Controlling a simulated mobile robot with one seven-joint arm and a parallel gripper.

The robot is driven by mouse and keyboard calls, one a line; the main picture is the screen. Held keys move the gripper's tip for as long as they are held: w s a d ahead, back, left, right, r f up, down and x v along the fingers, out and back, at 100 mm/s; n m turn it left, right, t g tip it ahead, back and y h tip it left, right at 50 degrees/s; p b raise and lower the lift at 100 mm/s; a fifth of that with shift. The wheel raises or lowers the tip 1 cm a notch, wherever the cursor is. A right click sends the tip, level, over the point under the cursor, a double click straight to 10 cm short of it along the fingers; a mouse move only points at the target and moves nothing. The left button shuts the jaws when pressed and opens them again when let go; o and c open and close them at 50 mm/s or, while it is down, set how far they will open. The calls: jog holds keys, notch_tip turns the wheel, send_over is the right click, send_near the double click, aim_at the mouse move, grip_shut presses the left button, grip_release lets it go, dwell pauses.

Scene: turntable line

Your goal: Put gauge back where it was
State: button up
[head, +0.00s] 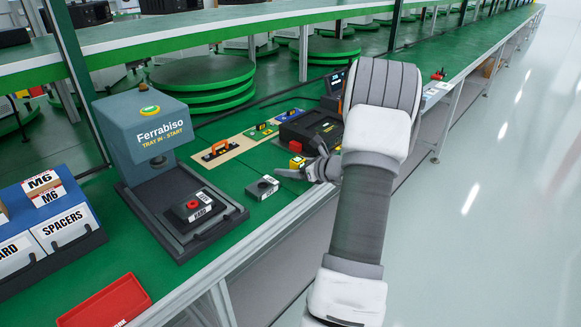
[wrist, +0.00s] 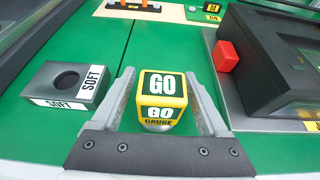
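The gauge is a small yellow block with green GO faces and a silver rounded underside. It is between the two fingers of my gripper (wrist: 160,75) in the wrist view, where the gauge (wrist: 163,88) is upright and centred. In the head view the gauge (head: 297,162) is a small yellow spot just beyond my gripper (head: 306,171), over the green bench. Its underside is partly hidden by my gripper's palm, so I cannot tell whether it touches the bench.
A grey SOFT block (wrist: 70,83) lies left of my gripper. A dark device with a red button (wrist: 225,56) stands close on the right. The Ferrabiso press (head: 150,135), a HARD block (head: 200,208) and a red tray (head: 105,303) are farther left. Coloured tool mats (head: 222,150) lie behind.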

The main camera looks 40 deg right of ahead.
jog(key=shift+r, duration=0.1)
jog(key=shift+s+r+p, duration=0.1)
jog(key=shift+r+p, duration=0.1)
jog(key=shift+p, duration=0.1)
jog(key=a+p+v, duration=0.1)
jog(key=p+v, duration=0.1)
jog(key=v, duration=0.9)
jog(key=shift+s+d, duration=0.4)
jog(key=shift+d, duration=0.1)
